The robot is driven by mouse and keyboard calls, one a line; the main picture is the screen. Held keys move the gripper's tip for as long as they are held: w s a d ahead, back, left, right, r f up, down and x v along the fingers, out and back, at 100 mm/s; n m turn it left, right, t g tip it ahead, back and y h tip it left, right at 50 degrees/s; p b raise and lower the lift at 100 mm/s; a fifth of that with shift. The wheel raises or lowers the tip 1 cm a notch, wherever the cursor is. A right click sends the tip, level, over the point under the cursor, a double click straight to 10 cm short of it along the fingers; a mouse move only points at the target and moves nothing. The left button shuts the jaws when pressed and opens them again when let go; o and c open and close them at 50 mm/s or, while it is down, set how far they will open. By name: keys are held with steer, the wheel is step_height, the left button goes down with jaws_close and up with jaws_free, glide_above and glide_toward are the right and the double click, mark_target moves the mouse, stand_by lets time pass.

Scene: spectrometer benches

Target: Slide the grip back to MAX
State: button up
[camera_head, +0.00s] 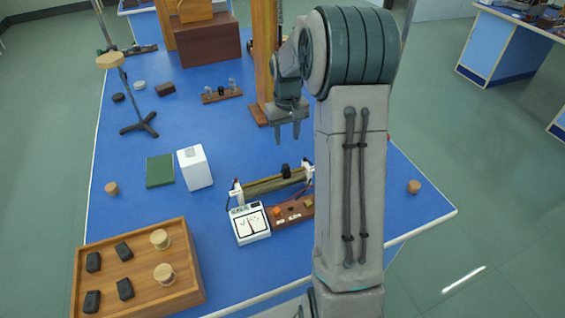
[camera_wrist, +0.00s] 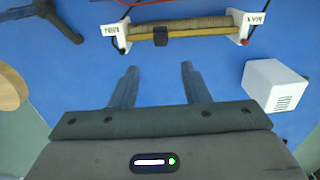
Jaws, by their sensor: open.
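The slide rheostat (camera_head: 262,187) lies on the blue bench, a brown wound tube between white end supports. Its black grip (camera_head: 286,171) sits right of the tube's middle in the head view. In the wrist view the grip (camera_wrist: 161,36) is left of the middle, nearer the MIN end (camera_wrist: 111,38). The MAX end (camera_wrist: 243,25) is on the right there, beside the white box. My gripper (camera_head: 288,138) is open and empty above the bench, behind the rheostat in the head view. In the wrist view its fingertips (camera_wrist: 157,68) point toward the grip, apart from it.
A white meter (camera_head: 249,224) and a brown terminal board (camera_head: 291,212) stand in front of the rheostat, with wires at its ends. A white box (camera_head: 195,168) and green block (camera_head: 160,171) are left. A wooden post (camera_head: 264,55) rises behind my gripper. A wooden tray (camera_head: 140,290) is front left.

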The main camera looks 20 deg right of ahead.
mark_target(286, 166)
step_height(286, 166, down, 12)
steer(key=shift+f+p, duration=0.1)
steer(key=shift+p, duration=1)
jaws_close()
steer(key=shift+a, duration=0.1)
